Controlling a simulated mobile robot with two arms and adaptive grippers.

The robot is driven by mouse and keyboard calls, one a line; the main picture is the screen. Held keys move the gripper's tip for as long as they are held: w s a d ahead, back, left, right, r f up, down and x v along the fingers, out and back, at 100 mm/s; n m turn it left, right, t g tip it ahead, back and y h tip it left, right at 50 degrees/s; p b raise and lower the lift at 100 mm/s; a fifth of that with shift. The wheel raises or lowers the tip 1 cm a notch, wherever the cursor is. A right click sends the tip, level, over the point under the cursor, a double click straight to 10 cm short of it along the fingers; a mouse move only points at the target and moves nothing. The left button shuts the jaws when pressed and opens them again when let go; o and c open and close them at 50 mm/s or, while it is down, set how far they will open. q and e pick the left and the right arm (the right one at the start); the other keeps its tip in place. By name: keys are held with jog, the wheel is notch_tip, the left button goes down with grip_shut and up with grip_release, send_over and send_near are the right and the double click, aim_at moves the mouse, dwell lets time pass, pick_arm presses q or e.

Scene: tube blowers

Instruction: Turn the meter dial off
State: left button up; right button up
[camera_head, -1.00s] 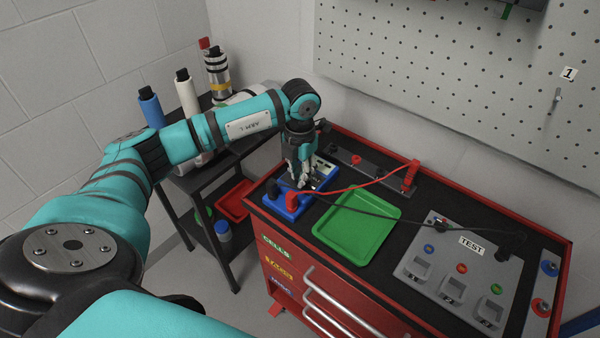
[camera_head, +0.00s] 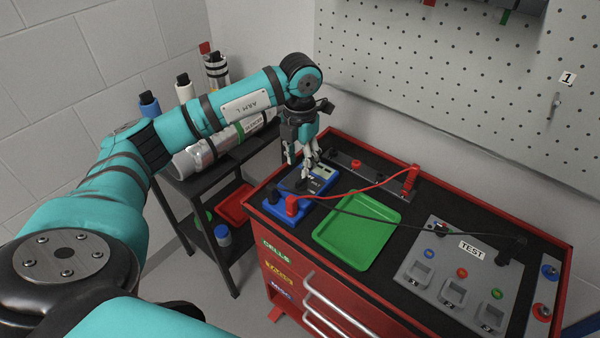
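The blue meter (camera_head: 279,213) lies at the left end of the red cart's black top. Its face with a small display (camera_head: 324,172) shows past the fingers, and the dial area is small and partly covered, so its setting cannot be read. A red plug (camera_head: 291,204) and a black plug (camera_head: 273,194) stand in its near end. My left gripper (camera_head: 302,168) points down over the far part of the meter. Its fingers look parted with nothing between them. Whether a fingertip touches the meter is unclear. My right gripper is out of view.
A green tray (camera_head: 357,229) lies right of the meter. A red lead (camera_head: 372,183) and a black lead (camera_head: 400,222) cross the cart top. A grey TEST panel (camera_head: 460,272) is at the right. A pegboard (camera_head: 440,80) rises behind; a black shelf with bottles stands left.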

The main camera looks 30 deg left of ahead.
aim_at(299, 181)
pick_arm(q)
notch_tip(299, 181, up, 6)
jog(key=shift+f, duration=0.15)
jog(key=shift+s+f, duration=0.1)
dwell(0.5)
